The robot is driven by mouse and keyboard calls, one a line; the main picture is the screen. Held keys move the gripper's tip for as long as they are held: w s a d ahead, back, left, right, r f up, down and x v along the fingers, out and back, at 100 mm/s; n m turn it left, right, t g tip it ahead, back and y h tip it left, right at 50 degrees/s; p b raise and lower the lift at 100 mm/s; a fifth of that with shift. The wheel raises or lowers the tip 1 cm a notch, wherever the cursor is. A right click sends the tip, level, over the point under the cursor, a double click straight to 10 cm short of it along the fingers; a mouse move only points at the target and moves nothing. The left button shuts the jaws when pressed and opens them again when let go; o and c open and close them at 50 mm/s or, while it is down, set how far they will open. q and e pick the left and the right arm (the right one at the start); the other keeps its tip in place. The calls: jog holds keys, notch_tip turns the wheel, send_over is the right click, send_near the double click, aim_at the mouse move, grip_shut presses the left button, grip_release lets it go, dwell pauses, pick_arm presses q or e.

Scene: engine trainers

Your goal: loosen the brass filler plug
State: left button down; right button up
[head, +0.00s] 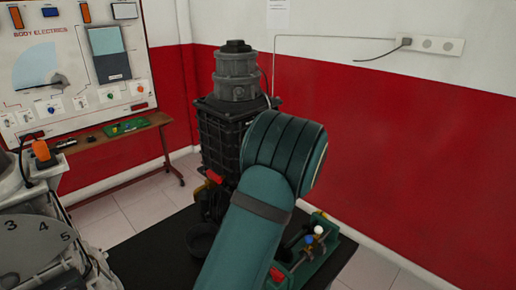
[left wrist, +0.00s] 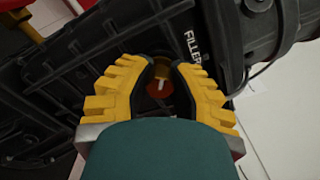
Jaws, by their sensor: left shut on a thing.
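The brass filler plug (left wrist: 163,73) shows as a small brass-coloured piece between my left fingers in the left wrist view, with a red disc beside it. The word FILLER is on the dark ribbed housing (left wrist: 70,65) next to it. My left gripper (left wrist: 168,66) has its yellow fingers closed around the plug, which is mostly hidden. In the head view the dark housing (head: 218,125) stands upright with a grey stepped top, and my teal arm covers its right side; the left gripper and the plug are hidden there. My right gripper is not in view.
A black bowl (head: 200,238) stands at the foot of the housing. A green tray (head: 325,247) with coloured knobs lies to the right of my arm. A body electrics board (head: 75,60) is at the left. The red and white wall is close behind.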

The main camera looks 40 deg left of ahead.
pick_arm(q)
jog(key=n+b, duration=0.1)
jog(key=b, duration=0.1)
jog(key=n+b, duration=0.4)
jog(key=shift+f+b, duration=0.25)
jog(key=shift+b, duration=0.1)
jog(key=shift+r+n+b, duration=0.15)
jog(key=shift+n+b, duration=0.85)
jog(key=shift+b, duration=0.25)
jog(key=c, duration=0.8)
grip_release()
jog(key=shift+r, duration=0.1)
jog(key=d, duration=0.8)
jog(key=s+d, duration=0.1)
jog(key=d, duration=0.3)
